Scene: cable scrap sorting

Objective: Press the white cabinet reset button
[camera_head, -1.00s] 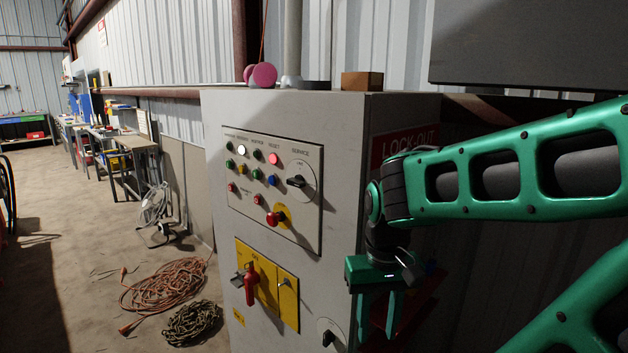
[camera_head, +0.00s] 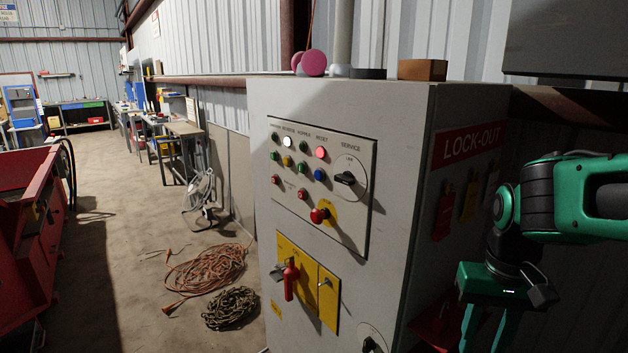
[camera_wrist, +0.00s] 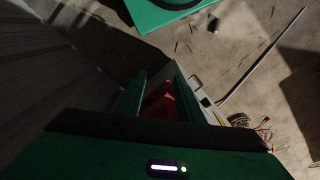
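The grey cabinet (camera_head: 262,240) stands in the middle of the head view, its control panel (camera_head: 345,215) facing me at an angle. A bright white button (camera_head: 287,142) sits in the panel's top row. A lit pink-red button (camera_head: 320,152) is at the right of that row, below the label that reads RESET. My gripper (camera_head: 488,338) hangs fingers down, right of the cabinet's lock-out side and apart from the panel. Its two fingers are spread and hold nothing visible; the fingertips are cut off by the frame. In the wrist view, the fingers (camera_wrist: 158,95) point toward the floor.
Orange cable (camera_head: 207,268) and a dark coil (camera_head: 230,307) lie left of the cabinet. A red container (camera_head: 30,240) is at far left. Floor between is mostly clear.

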